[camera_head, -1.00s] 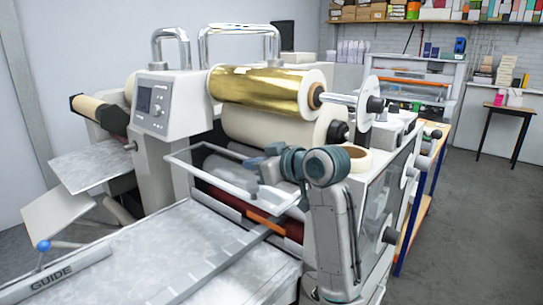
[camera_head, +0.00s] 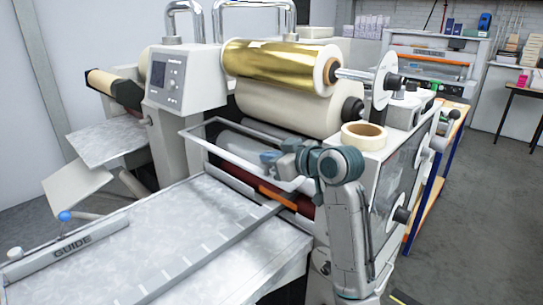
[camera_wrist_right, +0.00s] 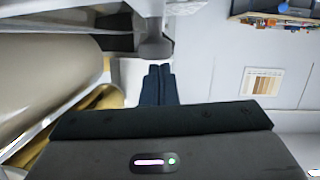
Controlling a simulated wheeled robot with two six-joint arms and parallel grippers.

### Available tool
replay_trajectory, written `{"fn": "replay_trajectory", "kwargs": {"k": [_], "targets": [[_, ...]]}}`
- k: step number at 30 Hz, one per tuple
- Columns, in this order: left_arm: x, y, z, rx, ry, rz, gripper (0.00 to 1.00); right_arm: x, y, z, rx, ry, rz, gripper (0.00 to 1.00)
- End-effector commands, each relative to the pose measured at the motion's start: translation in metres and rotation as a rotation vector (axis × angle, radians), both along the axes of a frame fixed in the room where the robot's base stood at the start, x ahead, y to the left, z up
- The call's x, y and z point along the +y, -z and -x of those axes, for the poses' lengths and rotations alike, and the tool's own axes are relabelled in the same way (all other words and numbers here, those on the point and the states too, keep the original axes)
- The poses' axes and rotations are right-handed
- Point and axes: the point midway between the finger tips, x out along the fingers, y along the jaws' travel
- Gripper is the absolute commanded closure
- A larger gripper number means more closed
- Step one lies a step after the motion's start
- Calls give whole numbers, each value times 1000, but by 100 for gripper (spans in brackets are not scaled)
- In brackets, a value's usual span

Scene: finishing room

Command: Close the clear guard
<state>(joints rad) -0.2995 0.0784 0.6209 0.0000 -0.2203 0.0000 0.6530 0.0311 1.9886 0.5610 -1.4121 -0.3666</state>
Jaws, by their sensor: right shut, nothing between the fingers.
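The clear guard (camera_head: 213,146) is a see-through panel in a pale frame on the front of the laminating machine, below the gold roll. It stands tilted outward, and a dark red roller (camera_head: 230,178) shows below it. My right gripper (camera_head: 268,158) is at the right part of the guard, overlapping its frame in the head view; I cannot tell whether they touch. In the right wrist view its dark fingers (camera_wrist_right: 157,84) are together with nothing between them. The guard is not clearly seen in the wrist view. My left gripper is out of view.
The gold foil roll (camera_head: 275,65) and a cream roll (camera_head: 285,108) sit above the guard. A tape roll (camera_head: 363,135) lies on the machine's right top. The metal feed table (camera_head: 150,240) with its guide bar (camera_head: 70,245) extends in front. Floor is free at right.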

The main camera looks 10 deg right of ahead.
Motion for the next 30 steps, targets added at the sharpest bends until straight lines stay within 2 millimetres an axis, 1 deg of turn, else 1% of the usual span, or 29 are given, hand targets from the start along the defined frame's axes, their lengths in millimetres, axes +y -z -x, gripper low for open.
{"fn": "replay_trajectory", "kwargs": {"k": [1, 5, 11, 15, 21, 25, 26, 28, 30], "targets": [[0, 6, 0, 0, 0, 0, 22, 2, 8, 1, -11, -1, 15, 100], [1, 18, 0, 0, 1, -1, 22, 5, 23, 3, -55, -2, 79, 100], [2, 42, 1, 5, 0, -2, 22, 7, 56, 4, -147, -2, 222, 100], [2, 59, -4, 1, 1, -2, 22, 7, 81, 4, -221, -1, 335, 100], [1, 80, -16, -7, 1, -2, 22, 1, 112, 1, -322, -1, 489, 100], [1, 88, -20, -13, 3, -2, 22, -3, 126, -3, -375, -1, 567, 100], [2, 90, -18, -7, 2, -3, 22, -4, 129, -3, -384, -2, 583, 100], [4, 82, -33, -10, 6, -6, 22, -7, 135, -5, -407, -1, 617, 100], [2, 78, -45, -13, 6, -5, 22, -9, 140, -7, -424, -1, 646, 100]]}}
